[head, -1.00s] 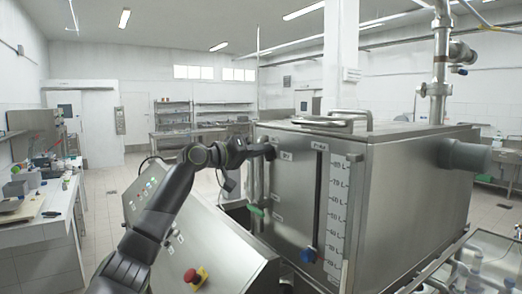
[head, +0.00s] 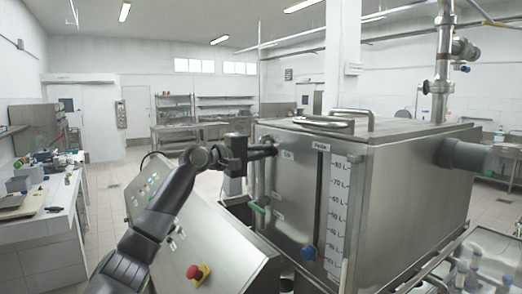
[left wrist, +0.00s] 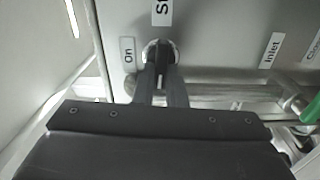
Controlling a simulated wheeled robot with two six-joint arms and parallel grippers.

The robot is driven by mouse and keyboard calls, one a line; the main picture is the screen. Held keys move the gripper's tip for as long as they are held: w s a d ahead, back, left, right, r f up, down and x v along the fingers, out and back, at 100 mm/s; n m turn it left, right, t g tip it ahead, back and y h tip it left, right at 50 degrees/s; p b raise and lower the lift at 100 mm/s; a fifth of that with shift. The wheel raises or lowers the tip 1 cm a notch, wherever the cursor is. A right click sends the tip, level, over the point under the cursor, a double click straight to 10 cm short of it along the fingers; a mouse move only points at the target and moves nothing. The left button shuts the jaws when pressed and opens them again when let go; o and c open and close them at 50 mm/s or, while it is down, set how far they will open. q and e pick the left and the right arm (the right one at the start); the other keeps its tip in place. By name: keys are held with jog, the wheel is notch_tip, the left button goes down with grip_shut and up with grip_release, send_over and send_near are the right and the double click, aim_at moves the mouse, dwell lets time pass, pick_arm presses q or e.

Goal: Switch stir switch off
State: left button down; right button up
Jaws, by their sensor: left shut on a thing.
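The stir switch (left wrist: 158,52) is a dark knob on the tank's steel side, seen in the left wrist view below a label starting "St" and beside an "On" label (left wrist: 128,50). My left gripper (left wrist: 160,78) is shut on the knob, its two fingers hiding most of it. In the head view my left gripper (head: 268,150) reaches the upper left face of the tank (head: 405,190). The knob's exact angle is hard to tell. My right gripper is not in view.
A green-handled valve (head: 257,209) and a blue knob (head: 308,253) sit lower on the tank. A sloped control panel with a red emergency button (head: 194,272) stands in front. A cluttered counter (head: 40,232) is at the left.

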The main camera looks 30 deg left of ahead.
pick_arm(q)
jog(key=shift+n, duration=0.5)
jog(key=c, duration=1.5)
grip_release()
jog(key=shift+f, duration=0.1)
jog(key=shift+a, duration=0.1)
jog(key=shift+s+a+f+b, duration=0.1)
jog(key=shift+s+b, duration=0.2)
jog(key=shift+b+v, duration=6.35)
jog(key=shift+v, duration=1.95)
